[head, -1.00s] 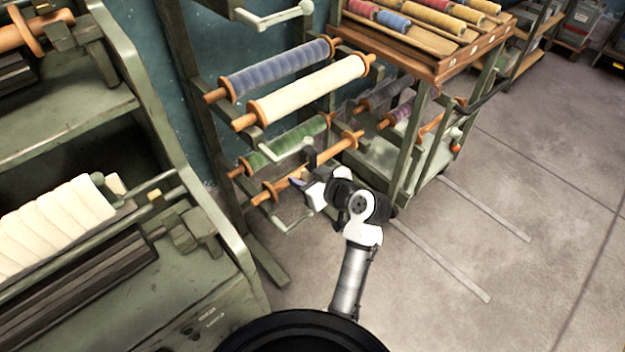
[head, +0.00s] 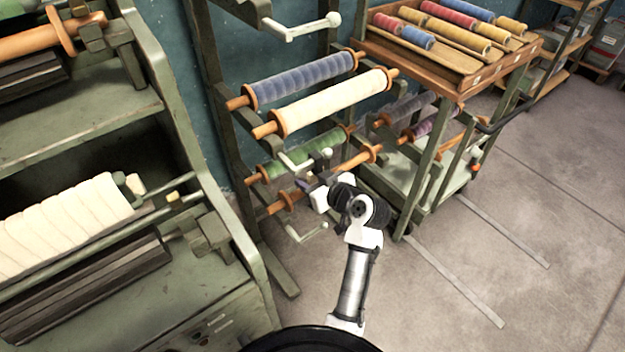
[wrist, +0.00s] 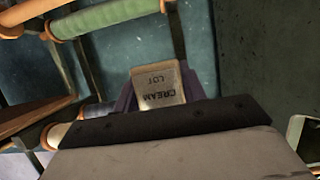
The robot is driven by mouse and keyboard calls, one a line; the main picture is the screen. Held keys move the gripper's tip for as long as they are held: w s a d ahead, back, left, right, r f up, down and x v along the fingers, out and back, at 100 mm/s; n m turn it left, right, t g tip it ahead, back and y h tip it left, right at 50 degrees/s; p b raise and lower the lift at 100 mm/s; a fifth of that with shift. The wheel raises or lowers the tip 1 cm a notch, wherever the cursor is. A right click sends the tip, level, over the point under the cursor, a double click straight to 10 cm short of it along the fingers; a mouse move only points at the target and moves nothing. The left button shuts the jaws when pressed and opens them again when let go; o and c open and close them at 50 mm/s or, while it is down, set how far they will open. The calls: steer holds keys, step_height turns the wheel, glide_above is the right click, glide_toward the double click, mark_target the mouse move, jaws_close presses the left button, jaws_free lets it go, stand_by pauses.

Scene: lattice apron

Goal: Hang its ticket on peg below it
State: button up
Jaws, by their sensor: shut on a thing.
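My gripper (head: 310,184) is shut on a small tan ticket (wrist: 160,84). The ticket reads "CREAM LOT", upside down in the wrist view, between the two dark fingers. In the head view the ticket is too small to make out. The cream roll (head: 335,103) lies on the rack's front upper level, above my gripper. A pale green peg with a round knob (head: 327,153) sticks out below the cream roll, just above and beside my gripper. I cannot tell whether the ticket touches it. Another peg (head: 305,233) is lower down.
A blue roll (head: 300,77) lies behind the cream one. A green roll (head: 275,165) and an orange spindle (head: 355,160) are on the level below, close to my gripper. A green machine (head: 200,240) stands at left. A cart with spools (head: 440,40) stands at right. Floor at right is clear.

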steer(key=o, duration=1.1)
steer(key=shift+c, duration=0.2)
steer(key=shift+d, duration=0.1)
steer(key=b+v, duration=0.3)
steer(key=v, duration=1)
steer(key=shift+s+d, duration=0.2)
steer(key=shift+s, duration=0.1)
steer(key=shift+r, duration=0.1)
